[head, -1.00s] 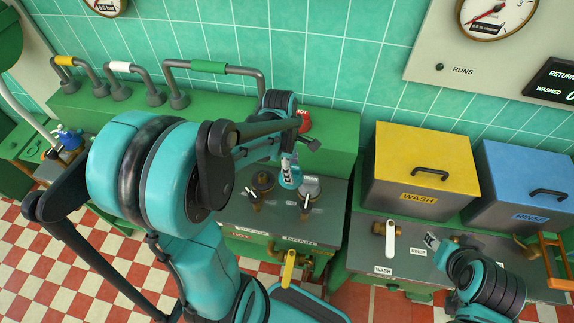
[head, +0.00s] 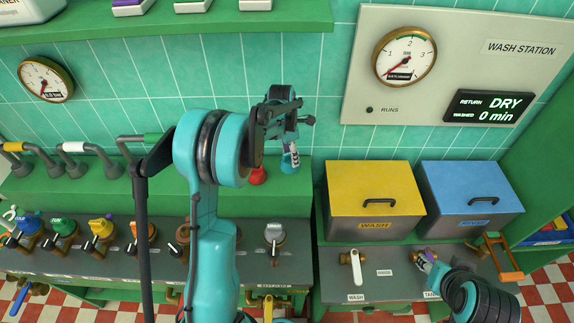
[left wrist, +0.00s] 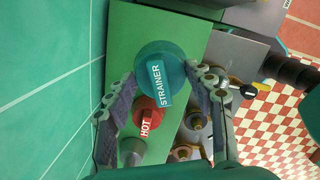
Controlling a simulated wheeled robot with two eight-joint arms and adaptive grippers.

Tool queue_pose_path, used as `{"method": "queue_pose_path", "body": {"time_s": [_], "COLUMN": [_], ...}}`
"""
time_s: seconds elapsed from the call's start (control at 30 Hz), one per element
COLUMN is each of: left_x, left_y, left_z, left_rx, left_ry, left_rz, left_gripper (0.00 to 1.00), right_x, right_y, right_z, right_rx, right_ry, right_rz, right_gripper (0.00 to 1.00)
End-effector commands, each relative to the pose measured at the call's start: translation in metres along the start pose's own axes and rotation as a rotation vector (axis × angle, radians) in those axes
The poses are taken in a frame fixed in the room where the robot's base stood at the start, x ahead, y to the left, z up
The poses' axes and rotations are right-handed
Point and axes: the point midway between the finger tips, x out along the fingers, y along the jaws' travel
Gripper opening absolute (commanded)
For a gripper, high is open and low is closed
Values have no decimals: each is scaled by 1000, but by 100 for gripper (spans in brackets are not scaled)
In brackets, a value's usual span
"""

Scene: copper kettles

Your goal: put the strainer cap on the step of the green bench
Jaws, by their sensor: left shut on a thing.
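The teal strainer cap (left wrist: 160,72), labelled STRAINER, is held between the fingers of my left gripper (left wrist: 163,90). In the head view my left gripper (head: 291,140) points down with the cap (head: 290,165) at its tips. The cap appears over the raised green step (head: 245,199) at the back of the green bench, near the tiled wall; I cannot tell whether it touches the step. A red cap (head: 257,177) labelled HOT stands on the step close beside it and also shows in the left wrist view (left wrist: 146,117). My right gripper (head: 425,262) is low at the right; its fingers are unclear.
Several taps with coloured caps, such as a yellow one (head: 101,229), line the bench's lower grey deck. A grey-capped one (head: 274,234) stands in front of the step. Pipes stand at the left. A yellow bin (head: 372,213) and a blue bin (head: 467,202) stand at the right.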

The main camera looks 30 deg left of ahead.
Motion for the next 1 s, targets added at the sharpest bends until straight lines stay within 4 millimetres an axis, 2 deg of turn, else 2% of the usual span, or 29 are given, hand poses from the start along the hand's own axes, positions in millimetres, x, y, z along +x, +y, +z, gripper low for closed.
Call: {"method": "queue_pose_path", "body": {"time_s": [0.13, 0.27, 0.67, 1.0], "left_x": [2, 12, 60, 62], "left_y": [5, 5, 4, 4], "left_z": [3, 2, -4, -4], "left_rx": [-20, -20, -19, -18], "left_ry": [0, -1, -1, -1], "left_rz": [2, 2, 2, 2], "left_gripper": [28, 28, 28, 28], "right_x": [-1, 5, 30, 31], "right_y": [0, 0, 0, 0], "right_z": [0, 4, 22, 22], "right_rx": [0, 0, 0, 0], "right_ry": [0, 0, 0, 0], "right_rz": [0, 0, 0, 0], "right_gripper": [40, 40, 40, 40]}}
